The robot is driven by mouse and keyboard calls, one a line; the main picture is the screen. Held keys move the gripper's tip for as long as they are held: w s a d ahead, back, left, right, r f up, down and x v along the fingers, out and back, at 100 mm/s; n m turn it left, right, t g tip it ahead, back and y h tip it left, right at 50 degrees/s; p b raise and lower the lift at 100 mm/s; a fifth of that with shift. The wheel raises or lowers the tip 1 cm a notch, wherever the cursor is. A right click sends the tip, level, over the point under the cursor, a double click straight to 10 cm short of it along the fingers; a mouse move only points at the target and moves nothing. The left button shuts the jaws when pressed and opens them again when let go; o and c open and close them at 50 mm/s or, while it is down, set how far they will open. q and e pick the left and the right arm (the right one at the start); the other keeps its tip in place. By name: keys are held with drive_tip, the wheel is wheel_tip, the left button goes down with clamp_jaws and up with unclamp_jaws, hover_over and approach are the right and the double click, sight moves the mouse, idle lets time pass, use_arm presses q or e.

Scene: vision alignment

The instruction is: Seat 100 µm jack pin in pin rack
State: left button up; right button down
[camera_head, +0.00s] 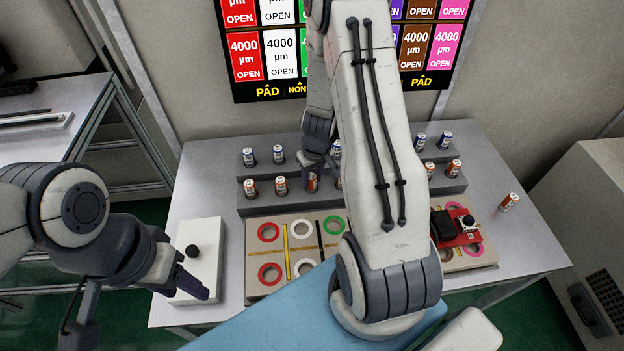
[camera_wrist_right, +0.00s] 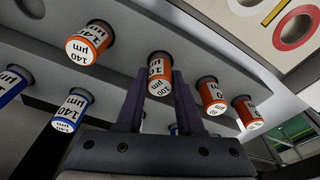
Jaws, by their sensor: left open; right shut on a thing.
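The pin rack (camera_head: 221,204) is a grey two-step block with orange pins on its front step and blue pins behind. My right gripper (camera_wrist_right: 158,85) is shut on an orange-and-white pin marked 100 (camera_wrist_right: 159,74). That pin is at a front-step hole, its labelled end outward; I cannot tell how deep it sits. In the head view the held pin (camera_head: 312,183) is partly covered by the fingers, and my right arm hides the rack's middle. My left gripper (camera_head: 198,287) is open and empty, low by the white box (camera_head: 208,245).
Another orange pin (camera_head: 508,201) stands alone on the table's right side. A board with coloured rings (camera_head: 269,233) lies before the rack. A red device with a black knob (camera_head: 455,226) rests on the board's right part. The table's right side is mostly clear.

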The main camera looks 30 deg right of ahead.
drive_tip(key=shift+r, duration=0.1)
drive_tip(key=shift+f, duration=0.25)
drive_tip(key=c, duration=0.5)
unclamp_jaws()
drive_tip(key=shift+r, duration=0.1)
drive_tip(key=shift+c, duration=0.2)
